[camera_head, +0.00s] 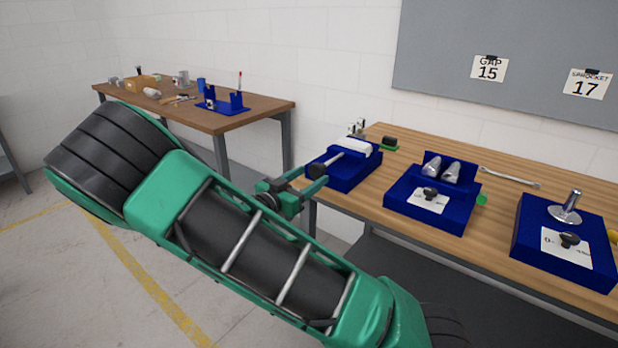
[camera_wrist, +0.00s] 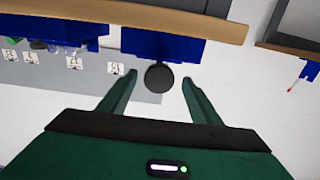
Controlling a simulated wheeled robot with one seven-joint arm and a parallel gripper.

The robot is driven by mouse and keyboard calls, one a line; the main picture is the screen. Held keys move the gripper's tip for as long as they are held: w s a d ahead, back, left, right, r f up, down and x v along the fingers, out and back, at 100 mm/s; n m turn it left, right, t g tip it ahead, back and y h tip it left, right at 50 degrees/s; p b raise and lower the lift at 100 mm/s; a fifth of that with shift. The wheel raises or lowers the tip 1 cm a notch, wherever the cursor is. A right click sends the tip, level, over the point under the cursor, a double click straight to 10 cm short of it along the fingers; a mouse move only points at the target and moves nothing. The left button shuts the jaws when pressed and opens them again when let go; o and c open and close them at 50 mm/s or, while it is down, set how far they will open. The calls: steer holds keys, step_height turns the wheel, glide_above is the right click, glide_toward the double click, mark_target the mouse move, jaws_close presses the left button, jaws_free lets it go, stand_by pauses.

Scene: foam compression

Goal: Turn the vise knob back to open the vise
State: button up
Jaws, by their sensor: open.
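The vise (camera_head: 350,178) is a blue block at the near left corner of the right wooden table, with a whitish piece on top. Its dark round knob (camera_head: 317,172) sits on a rod at the side facing my arm. In the wrist view the knob (camera_wrist: 159,77) is a black disc in front of the blue body (camera_wrist: 165,46). My gripper (camera_head: 306,183) is open beside the knob. In the wrist view the fingers (camera_wrist: 160,84) stand left and right of the knob, with visible gaps on both sides. I cannot tell whether the fingertips reach past it in depth.
A blue fixture with two metal pieces (camera_head: 437,170) and another with a metal post (camera_head: 567,208) stand farther right. A wrench (camera_head: 510,177) lies behind them. The table edge is close to my gripper. A second table (camera_head: 185,100) stands back left.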

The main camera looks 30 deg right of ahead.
steer(key=shift+x, duration=0.95)
steer(key=c, duration=1)
steer(key=shift+n, duration=0.3)
